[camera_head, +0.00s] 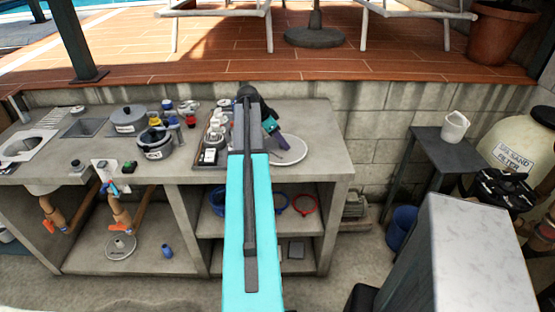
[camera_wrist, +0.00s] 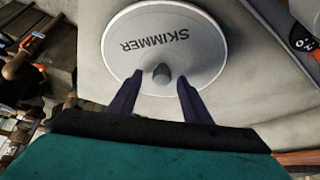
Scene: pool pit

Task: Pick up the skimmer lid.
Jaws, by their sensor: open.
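The skimmer lid (camera_wrist: 165,40) is a round, pale grey-white disc with the word SKIMMER and a small dark knob (camera_wrist: 160,73). It lies flat on the concrete counter; in the head view it is the pale disc (camera_head: 291,151) near the counter's right end, partly hidden by my gripper. My gripper (camera_wrist: 168,72) is open, its dark fingertips on either side of the knob in the wrist view. I cannot tell how far above the lid the fingertips are. In the head view my gripper (camera_head: 279,143) is over the lid's left part.
A tray (camera_head: 213,140) of small items stands left of my arm. A grey pot (camera_head: 156,143) and several bottles stand farther left on the counter (camera_head: 320,125). The counter's right end is clear. A dark side table (camera_head: 443,146) holds a white container (camera_head: 454,127).

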